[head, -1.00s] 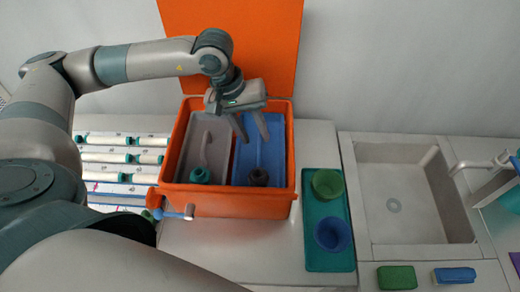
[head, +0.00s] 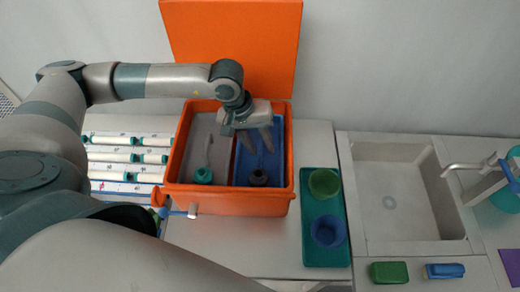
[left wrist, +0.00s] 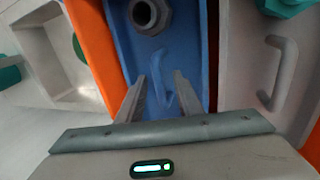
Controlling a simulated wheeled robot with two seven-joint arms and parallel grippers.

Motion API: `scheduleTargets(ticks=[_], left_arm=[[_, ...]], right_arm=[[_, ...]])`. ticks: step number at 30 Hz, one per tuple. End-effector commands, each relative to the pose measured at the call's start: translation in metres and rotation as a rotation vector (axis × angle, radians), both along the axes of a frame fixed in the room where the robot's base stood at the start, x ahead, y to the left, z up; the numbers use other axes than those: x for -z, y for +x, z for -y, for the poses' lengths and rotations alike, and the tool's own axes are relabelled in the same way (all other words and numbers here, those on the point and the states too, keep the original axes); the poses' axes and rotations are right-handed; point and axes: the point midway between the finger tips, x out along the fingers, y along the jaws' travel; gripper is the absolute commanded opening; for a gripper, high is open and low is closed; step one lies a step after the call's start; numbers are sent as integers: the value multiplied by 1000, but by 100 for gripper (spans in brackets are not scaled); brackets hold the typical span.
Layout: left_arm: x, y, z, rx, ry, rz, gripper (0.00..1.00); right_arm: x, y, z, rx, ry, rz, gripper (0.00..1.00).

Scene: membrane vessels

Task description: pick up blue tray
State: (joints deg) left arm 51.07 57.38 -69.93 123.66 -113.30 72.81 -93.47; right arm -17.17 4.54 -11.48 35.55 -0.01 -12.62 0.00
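The blue tray (head: 277,160) lies in the right half of an orange box (head: 226,203). A dark round fitting (head: 258,178) sits at its near end. In the left wrist view the tray (left wrist: 188,28) has a raised blue handle (left wrist: 163,62). My left gripper (head: 257,147) reaches down into the box over this tray. Its fingers (left wrist: 161,80) are open and apart, with the handle showing between them in the wrist view. Whether they touch the handle or tray floor is not clear. My right gripper is not in view.
A grey tray (head: 207,143) with a teal-capped fitting (head: 203,176) fills the box's left half. The orange lid (head: 232,45) stands open behind. A teal tray (head: 323,256) with green and blue cups lies right of the box, before a sink (head: 395,170).

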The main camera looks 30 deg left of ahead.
Motion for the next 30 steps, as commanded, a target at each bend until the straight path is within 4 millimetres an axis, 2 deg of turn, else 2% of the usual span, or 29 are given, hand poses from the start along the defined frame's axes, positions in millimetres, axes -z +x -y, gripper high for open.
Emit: scheduleTargets(ticks=[14, 15, 19, 30], left_arm=[[2, 0, 0, 0, -1, 0, 33], [2, 0, 0, 0, -1, 0, 30], [2, 0, 0, 0, -1, 0, 0], [1, 1, 0, 0, -1, 1, 0]], right_arm=[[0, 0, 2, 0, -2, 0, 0], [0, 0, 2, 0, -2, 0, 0], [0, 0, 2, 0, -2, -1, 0], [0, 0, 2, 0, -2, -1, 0]])
